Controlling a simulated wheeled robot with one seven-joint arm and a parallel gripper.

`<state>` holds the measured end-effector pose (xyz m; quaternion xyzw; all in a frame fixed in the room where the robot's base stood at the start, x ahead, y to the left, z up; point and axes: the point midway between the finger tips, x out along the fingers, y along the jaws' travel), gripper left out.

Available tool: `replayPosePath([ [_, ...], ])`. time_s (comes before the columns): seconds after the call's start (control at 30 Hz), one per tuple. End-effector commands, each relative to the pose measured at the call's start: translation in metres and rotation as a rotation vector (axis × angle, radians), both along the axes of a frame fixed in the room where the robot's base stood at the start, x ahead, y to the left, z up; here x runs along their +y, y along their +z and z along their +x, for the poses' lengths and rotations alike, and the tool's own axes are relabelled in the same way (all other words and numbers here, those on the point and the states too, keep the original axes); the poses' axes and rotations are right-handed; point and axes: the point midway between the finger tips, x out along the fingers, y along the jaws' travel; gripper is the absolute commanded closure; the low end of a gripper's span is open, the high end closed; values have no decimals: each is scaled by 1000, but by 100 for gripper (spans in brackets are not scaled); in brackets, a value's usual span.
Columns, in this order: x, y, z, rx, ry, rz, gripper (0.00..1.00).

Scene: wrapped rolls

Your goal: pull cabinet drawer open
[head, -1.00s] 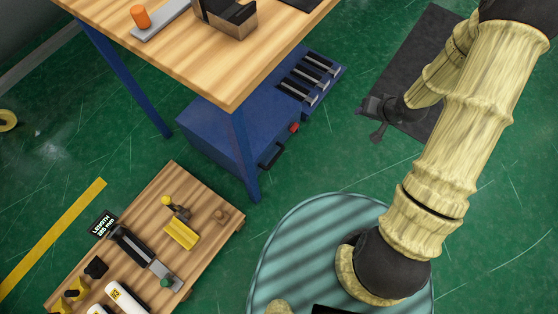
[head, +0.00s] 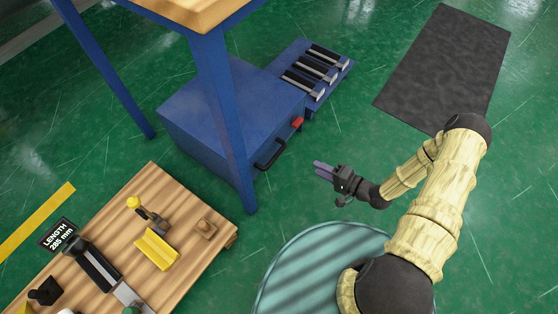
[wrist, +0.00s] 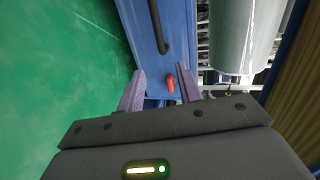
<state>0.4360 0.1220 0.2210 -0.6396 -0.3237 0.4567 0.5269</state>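The blue cabinet (head: 225,110) stands on the floor under the workbench. Its front carries a black bar handle (head: 270,154) and a small red part (head: 297,122). The drawer looks closed. My gripper (head: 318,170) is in front of the cabinet, to the right of the handle and apart from it. In the wrist view, its two purple fingers (wrist: 160,80) are spread with nothing held between them. The blue front (wrist: 176,40), the black handle (wrist: 159,25) and the red part (wrist: 171,84) show beyond the fingers.
A blue bench leg (head: 225,120) stands close to the cabinet's front. A blue rack (head: 325,62) with several black slots sits behind it. A low wooden table (head: 190,205) with tools is at front left. A dark mat (head: 445,65) lies at right; green floor between is clear.

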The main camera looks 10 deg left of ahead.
Motion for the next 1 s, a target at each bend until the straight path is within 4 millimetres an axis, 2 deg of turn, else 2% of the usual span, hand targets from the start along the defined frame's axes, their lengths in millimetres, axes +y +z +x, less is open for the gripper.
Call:
replayPosePath([
  [0.03,2,-10,-3,5,-2,25,65],
  [0.57,10,-11,-2,8,-2,48,65],
  [0.77,34,-18,7,8,0,48,65],
  [1.0,72,-28,23,7,0,47,65],
])
